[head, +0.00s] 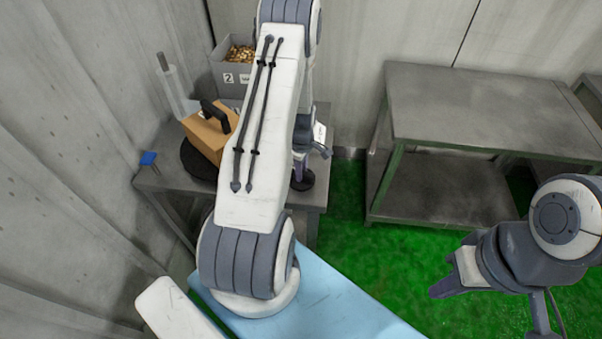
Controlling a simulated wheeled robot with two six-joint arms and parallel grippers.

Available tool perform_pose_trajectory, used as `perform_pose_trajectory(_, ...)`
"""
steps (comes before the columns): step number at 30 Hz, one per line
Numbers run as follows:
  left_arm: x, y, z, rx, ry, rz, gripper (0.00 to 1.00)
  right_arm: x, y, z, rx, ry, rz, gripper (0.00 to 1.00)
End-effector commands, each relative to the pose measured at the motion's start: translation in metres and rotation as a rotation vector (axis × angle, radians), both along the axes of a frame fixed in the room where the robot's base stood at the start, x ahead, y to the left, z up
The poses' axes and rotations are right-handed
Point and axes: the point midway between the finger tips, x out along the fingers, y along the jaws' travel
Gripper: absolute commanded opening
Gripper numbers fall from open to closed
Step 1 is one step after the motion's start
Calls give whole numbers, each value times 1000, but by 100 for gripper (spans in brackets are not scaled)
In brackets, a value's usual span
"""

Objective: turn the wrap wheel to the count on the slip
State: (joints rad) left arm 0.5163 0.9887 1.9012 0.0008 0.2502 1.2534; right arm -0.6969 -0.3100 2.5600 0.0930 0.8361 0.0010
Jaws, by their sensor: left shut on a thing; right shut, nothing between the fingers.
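A cardboard box (204,137) with a black handle-like piece on top sits on a dark round turntable (194,160), which looks like the wrap wheel; my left arm hides its right side. My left gripper (300,172) points down at the table's right end, over a dark round piece (308,181). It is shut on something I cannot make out. A white slip-like piece (320,132) shows just behind it; no count is readable. My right gripper (436,291) is shut and empty, over the green floor at the lower right.
A grey bin (230,75) marked 2 with brass-coloured pieces stands at the back of the grey table (160,182). A clear upright piece (174,92) and a small blue item (149,158) are on the left. An empty grey bench (480,105) stands at right.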

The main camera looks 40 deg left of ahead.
Motion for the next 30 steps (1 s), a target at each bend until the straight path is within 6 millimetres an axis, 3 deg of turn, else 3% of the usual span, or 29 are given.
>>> perform_pose_trajectory(15, -3, 1, 0, -1, 5, 332, 0, 0, 0, -12, 0, 0, 1, 0)
perform_pose_trajectory(30, -3, 1, 0, -2, 6, 389, 0, 0, 0, -13, 0, 0, 1, 0)
